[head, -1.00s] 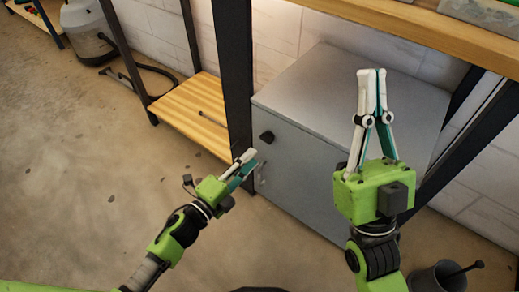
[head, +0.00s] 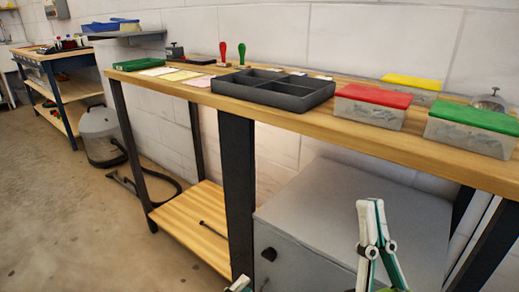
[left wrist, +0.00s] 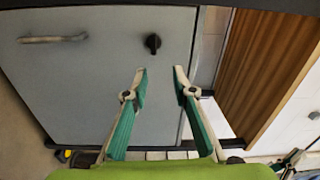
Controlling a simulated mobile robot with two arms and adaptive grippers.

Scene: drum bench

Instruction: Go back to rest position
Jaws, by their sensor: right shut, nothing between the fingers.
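My right gripper (head: 370,204) stands upright at the lower right of the head view, in front of the grey cabinet (head: 345,205). Its fingertips are together with nothing between them. My left gripper shows only as fingertips (head: 239,284) at the bottom edge of the head view. In the left wrist view the left gripper (left wrist: 160,76) is open and empty, with a gap between its fingertips. It faces the cabinet door (left wrist: 85,60), which has a dark knob and a bar handle, and appears clear of it.
Above the cabinet runs a wooden bench (head: 380,143) with a black divided tray (head: 275,98), a red-lidded box (head: 370,110), a green-lidded box (head: 470,135) and a yellow-lidded box (head: 411,83). A dark bench post (head: 237,190) stands by the cabinet. Floor is open at left.

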